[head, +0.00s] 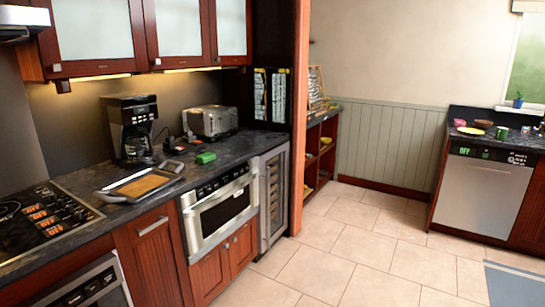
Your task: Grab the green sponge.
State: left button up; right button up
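A small bright green block, the green sponge (205,158), lies on the dark countertop (228,151) above the microwave drawer, near the counter's front edge. It is in front of the silver toaster and to the right of a tray. Nothing covers it. Neither of my grippers shows in the head view.
The toaster (210,121) and a black coffee maker (131,128) stand behind the sponge. A tray (141,184) with a brown surface lies to its left, beside the cooktop (40,219). The microwave drawer (219,212) looks shut. The tiled floor (325,262) in front is clear.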

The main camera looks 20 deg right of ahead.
aim_at(207, 157)
jog(key=z, duration=0.35)
jog(key=u, duration=0.35)
jog(key=i+l+u, duration=0.45)
jog(key=u, duration=0.2)
jog(key=i+l+u, duration=0.15)
jog(key=l+u, duration=0.2)
jog(key=i+l+u, duration=0.1)
jog(key=l+u, duration=0.25)
jog(key=l, duration=0.15)
